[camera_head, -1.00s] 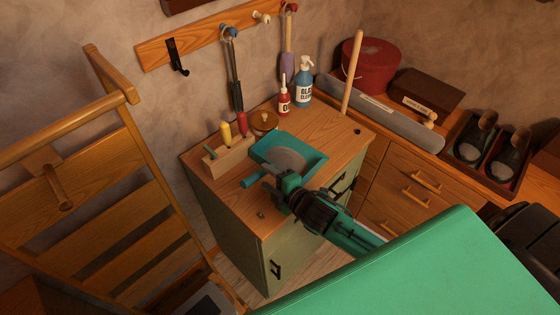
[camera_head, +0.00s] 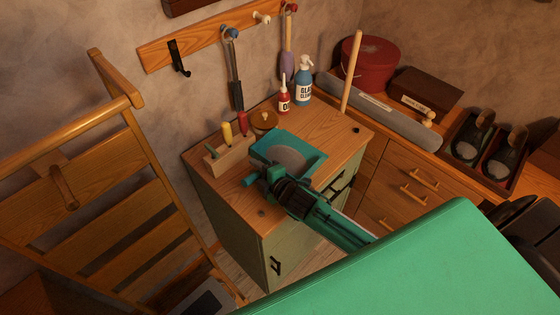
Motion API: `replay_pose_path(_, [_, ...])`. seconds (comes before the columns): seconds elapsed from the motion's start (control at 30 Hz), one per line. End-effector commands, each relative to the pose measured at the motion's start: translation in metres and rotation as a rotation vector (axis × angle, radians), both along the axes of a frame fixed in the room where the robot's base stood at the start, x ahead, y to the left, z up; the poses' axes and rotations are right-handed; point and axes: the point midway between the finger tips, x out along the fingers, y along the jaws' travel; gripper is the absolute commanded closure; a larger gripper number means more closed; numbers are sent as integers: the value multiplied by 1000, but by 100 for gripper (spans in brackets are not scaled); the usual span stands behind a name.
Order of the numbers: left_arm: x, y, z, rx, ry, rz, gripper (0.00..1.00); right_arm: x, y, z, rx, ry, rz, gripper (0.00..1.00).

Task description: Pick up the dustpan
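The teal dustpan (camera_head: 290,153) lies on the wooden top of the small green cabinet (camera_head: 228,200), with a grey patch in its pan. Its short handle points toward the lower left, and the handle's end (camera_head: 250,180) shows beside my fingers. My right gripper (camera_head: 263,180) is at the handle, with its arm coming in from the lower right. The gripper body hides much of the handle and the fingers, so I cannot tell whether they are closed on it. My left gripper is not in view.
A wooden block with tools (camera_head: 228,158), a brown round pot (camera_head: 264,121), a red bottle (camera_head: 284,98) and a blue bottle (camera_head: 304,85) stand behind the dustpan. An upright wooden stick (camera_head: 352,72) rises at the back right. A wooden slatted frame (camera_head: 105,190) stands left.

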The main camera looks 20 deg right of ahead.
Motion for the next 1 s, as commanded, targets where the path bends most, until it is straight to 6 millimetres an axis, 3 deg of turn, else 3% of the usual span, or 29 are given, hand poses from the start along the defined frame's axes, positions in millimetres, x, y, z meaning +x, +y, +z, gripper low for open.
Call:
replay_pose_path(0.03, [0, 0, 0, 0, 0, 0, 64, 0, 0, 0, 0, 0, 0, 82])
replay_pose_path(0.13, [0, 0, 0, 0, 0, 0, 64, 0, 0, 0, 0, 0, 0, 100])
replay_pose_path(0.57, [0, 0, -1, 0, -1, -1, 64, 1, 0, 9, -1, -5, 0, 100])
replay_pose_path(0.77, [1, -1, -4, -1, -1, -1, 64, 0, 0, 34, -2, -6, 3, 100])
replay_pose_path(1.0, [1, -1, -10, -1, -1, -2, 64, 1, 0, 86, -1, -8, 2, 100])
